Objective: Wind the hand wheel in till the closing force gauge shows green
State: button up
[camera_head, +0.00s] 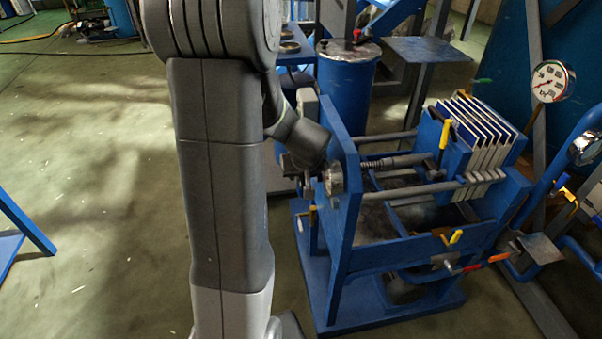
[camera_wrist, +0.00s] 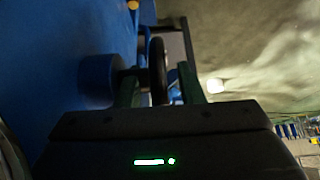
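In the wrist view, the dark rim of the hand wheel (camera_wrist: 158,72) stands between the two fingers of my gripper (camera_wrist: 159,88). Slim gaps seem to show on both sides of the rim, so the fingers look open around it. A blue round hub or housing (camera_wrist: 97,80) is just left of the fingers. In the head view, my wrist reaches the left side of the press's blue end plate (camera_head: 345,190), and mostly hides gripper and wheel. A threaded spindle (camera_head: 392,160) runs right from that plate towards the pale filter plates (camera_head: 480,132).
A large white gauge (camera_head: 551,82) with a red needle stands at the upper right. A blue drum (camera_head: 346,90) is behind the press. Yellow and red valve handles (camera_head: 487,260) stick out at the press's front right. The floor (camera_head: 90,200) at the left is open.

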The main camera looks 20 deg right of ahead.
notch_tip(320, 180, up, 10)
jog(key=shift+r+p, duration=0.1)
jog(key=shift+p, duration=1)
